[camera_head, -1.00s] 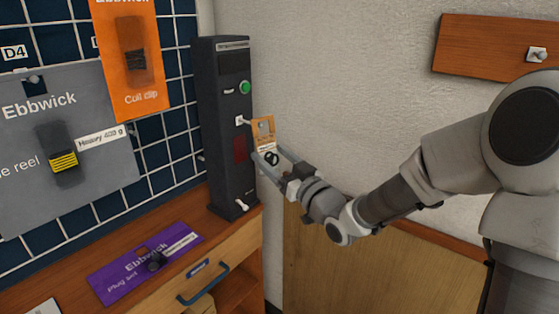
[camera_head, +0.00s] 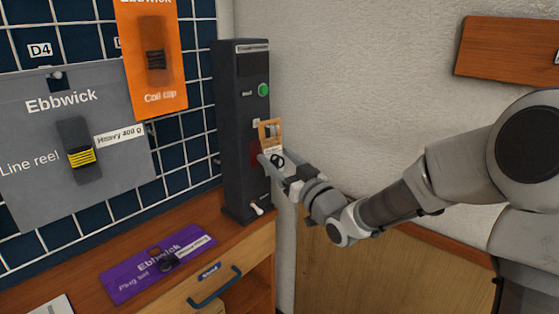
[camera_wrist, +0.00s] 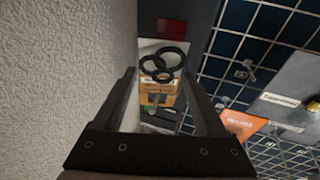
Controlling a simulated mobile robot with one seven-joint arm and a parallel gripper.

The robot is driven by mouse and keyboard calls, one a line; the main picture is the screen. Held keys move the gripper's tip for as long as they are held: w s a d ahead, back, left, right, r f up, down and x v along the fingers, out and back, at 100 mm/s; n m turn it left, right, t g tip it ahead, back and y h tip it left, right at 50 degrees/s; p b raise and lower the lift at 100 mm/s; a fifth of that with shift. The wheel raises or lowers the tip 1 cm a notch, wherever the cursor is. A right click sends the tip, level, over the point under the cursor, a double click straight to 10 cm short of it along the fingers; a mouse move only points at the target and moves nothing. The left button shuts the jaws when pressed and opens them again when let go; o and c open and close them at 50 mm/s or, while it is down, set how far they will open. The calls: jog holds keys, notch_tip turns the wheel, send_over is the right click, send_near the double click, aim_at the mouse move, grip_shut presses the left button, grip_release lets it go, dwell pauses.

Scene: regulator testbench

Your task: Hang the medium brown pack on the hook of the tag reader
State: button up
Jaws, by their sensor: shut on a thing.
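The tag reader (camera_head: 240,170) is a tall dark column with a green button, standing on the wooden bench against the wall. Its hook (camera_head: 256,123) is a small white fitting on the front, below the button. The medium brown pack (camera_head: 270,134) is a small brown card with black rings, upright right beside the hook. My gripper (camera_head: 270,163) is shut on the lower part of the pack. In the wrist view, the pack (camera_wrist: 157,86) and its rings lie between my fingers. I cannot tell whether the hook passes through the pack's hole.
A large grey Line reel pack (camera_head: 40,175) and an orange Coil clip pack (camera_head: 153,85) hang on the blue grid wall at left. A purple Plug set pack (camera_head: 130,284) lies on the bench. A white peg (camera_head: 257,209) sticks out low on the reader.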

dwell(0.3)
jog(key=o, duration=1.4)
